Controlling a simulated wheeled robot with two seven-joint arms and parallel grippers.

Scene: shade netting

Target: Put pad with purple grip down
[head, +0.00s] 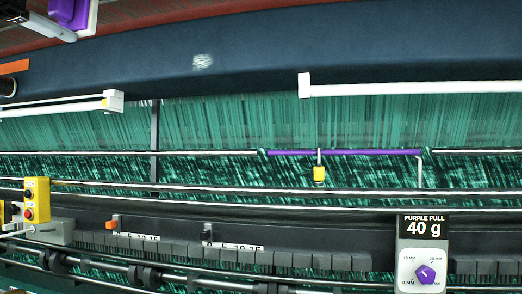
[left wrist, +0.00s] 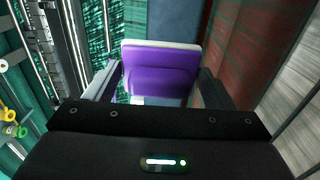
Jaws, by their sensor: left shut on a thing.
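The pad with the purple grip (left wrist: 160,58) is between the two fingers of my left gripper (left wrist: 158,84) in the left wrist view. Its body shows purple, with a pale, whitish edge along the top. My left gripper is shut on it. In the head view the purple grip (head: 70,12) shows at the top left corner, cut by the frame edge, beside the white and black end of my left arm. The pad is above a reddish-brown slatted surface (head: 150,14); I cannot tell whether it touches it. My right gripper is not in view.
A dark blue beam (head: 260,50) spans the machine. Beyond are green netting (head: 230,120), a purple bar (head: 345,152) with a yellow weight (head: 319,174), a yellow button box (head: 37,200) and a "PURPLE PULL 40 g" sign (head: 424,227) with a dial.

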